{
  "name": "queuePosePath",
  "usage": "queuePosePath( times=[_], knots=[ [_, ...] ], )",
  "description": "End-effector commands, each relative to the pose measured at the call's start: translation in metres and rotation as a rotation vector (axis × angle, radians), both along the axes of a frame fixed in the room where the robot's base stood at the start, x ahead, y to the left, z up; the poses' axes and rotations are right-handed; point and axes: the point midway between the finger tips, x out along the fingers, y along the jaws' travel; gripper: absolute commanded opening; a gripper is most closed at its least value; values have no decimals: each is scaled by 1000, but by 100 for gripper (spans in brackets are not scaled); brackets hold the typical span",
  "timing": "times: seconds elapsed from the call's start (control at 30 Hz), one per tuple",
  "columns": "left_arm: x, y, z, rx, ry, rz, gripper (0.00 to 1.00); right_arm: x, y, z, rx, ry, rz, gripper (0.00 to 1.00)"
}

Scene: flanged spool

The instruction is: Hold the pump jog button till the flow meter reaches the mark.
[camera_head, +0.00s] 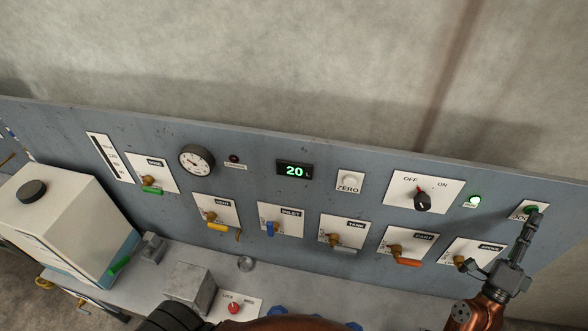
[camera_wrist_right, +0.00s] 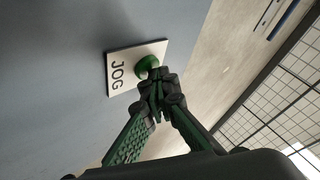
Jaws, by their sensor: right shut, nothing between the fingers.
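The green jog button (camera_head: 531,209) sits on a white plate at the panel's right end. In the right wrist view the green button (camera_wrist_right: 147,64) shows beside the word JOG. My right gripper (camera_head: 536,220) is shut and empty, its fingertips at the button. The closed fingertips (camera_wrist_right: 156,82) overlap the button's lower edge in the wrist view; I cannot tell how far it is pressed. The flow meter display (camera_head: 295,170) reads 20 L in green digits. No mark is legible on it. My left gripper is not in view.
The panel (camera_head: 330,205) carries a round gauge (camera_head: 197,161), a ZERO button (camera_head: 348,182), an OFF/ON knob (camera_head: 423,199), a lit green lamp (camera_head: 474,200) and several valve handles. A white tank (camera_head: 65,220) stands at left. A grey block (camera_head: 188,286) sits on the bench.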

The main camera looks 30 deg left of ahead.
Motion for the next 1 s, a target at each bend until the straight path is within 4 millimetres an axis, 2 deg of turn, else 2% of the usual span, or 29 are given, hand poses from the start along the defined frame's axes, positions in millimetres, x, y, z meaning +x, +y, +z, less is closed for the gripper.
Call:
queuePosePath(
  times=[0.43, 0.8, 1.0],
  knots=[
    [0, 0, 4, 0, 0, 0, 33, -16, -6, 0, -1, 1, -1, 0],
    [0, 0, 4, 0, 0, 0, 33, -19, -7, 0, 0, 0, 0, 0],
    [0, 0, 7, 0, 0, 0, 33, -35, -12, 0, -1, 1, -1, 0]
  ],
)
